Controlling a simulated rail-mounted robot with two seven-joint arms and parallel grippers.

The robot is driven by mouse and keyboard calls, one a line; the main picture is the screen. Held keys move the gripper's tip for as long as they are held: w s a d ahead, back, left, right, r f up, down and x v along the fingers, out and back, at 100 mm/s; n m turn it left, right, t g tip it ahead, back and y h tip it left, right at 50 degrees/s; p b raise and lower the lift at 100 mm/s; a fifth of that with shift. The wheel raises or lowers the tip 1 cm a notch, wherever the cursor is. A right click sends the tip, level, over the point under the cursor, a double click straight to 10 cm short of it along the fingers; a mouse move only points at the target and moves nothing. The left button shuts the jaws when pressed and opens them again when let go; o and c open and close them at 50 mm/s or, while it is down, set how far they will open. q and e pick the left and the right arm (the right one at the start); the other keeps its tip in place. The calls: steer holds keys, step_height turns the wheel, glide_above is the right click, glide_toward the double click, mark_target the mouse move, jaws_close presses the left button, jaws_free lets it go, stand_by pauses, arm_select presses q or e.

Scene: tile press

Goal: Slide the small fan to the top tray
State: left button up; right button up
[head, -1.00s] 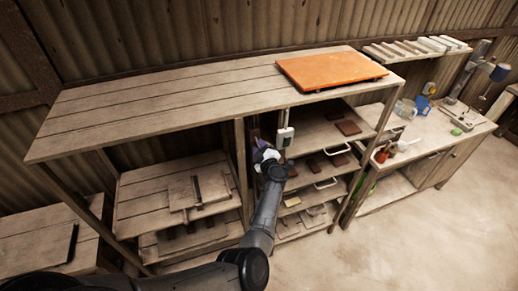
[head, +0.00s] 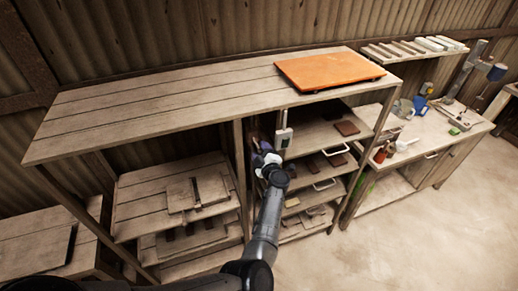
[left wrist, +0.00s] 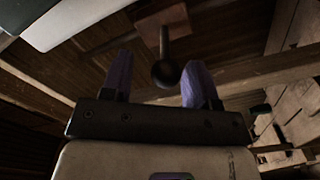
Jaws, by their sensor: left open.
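My left gripper (head: 260,146) is open at the left upright of the drawer shelf, near a small white box (head: 284,138). In the left wrist view the two purple fingers (left wrist: 160,80) stand apart, with a dark round knob (left wrist: 166,73) on a wooden plate showing between them; I cannot tell whether they touch it. The top tray (head: 313,138) is the upper wooden shelf board to the right of the gripper, with dark brown tiles (head: 347,128) on it. I cannot make out a small fan for certain. My right gripper is not in view.
An orange board (head: 330,69) lies on the wooden table top (head: 150,108) above the gripper. A workbench (head: 430,132) with bottles and a lamp stands at the right. The floor (head: 400,230) in front is clear.

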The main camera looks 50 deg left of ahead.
arm_select(q)
steer(key=shift+b+v, duration=0.35)
steer(key=shift+v, duration=2.2)
